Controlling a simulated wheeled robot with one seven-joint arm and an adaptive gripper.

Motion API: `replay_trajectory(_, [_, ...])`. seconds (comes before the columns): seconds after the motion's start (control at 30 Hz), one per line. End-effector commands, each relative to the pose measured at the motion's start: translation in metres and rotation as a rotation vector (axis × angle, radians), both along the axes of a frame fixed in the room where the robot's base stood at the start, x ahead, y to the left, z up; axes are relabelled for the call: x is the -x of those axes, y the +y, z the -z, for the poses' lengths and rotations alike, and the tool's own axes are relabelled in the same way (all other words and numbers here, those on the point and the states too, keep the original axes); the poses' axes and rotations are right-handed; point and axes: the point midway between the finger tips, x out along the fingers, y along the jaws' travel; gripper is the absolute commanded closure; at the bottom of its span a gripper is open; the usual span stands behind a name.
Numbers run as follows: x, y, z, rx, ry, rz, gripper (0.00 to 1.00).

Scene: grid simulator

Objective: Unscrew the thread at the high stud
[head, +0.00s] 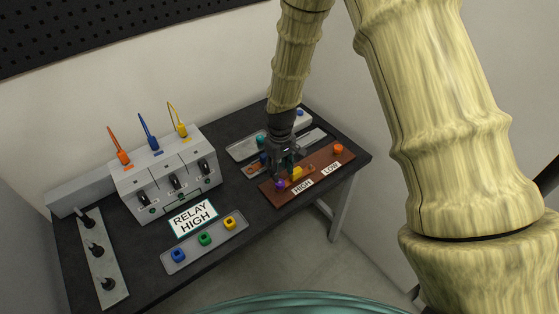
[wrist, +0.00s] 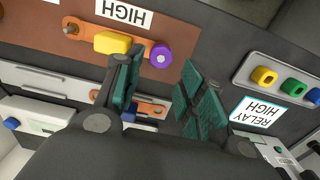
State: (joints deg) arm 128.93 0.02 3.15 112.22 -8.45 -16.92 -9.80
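The brown board (head: 318,170) carries the HIGH label (head: 301,186) and the LOW label (head: 331,168). By HIGH, a round purple nut (wrist: 161,55) sits at one end of an orange link bar with a yellow block (wrist: 112,43) on it. The bar's other end shows a small stud (wrist: 70,28). The purple nut also shows in the head view (head: 280,184). My gripper (wrist: 162,75) is open and empty, with the purple nut seen between its fingertips. In the head view my gripper (head: 284,166) is over the board's near-left end; contact cannot be told.
A second orange bar (wrist: 152,108) lies behind the board. A grey box with three switches (head: 170,178) and the RELAY HIGH sign (head: 193,217) stand left. A grey strip with blue, green and yellow sockets (head: 205,239) lies in front. An orange nut (head: 338,149) sits by LOW.

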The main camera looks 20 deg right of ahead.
Motion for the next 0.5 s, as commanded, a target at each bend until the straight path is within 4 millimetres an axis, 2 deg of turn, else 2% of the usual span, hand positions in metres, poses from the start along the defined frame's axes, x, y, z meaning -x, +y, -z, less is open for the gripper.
replay_trajectory(0.5, [0.001,0.001,0.055,0.001,0.002,-0.002,0.60])
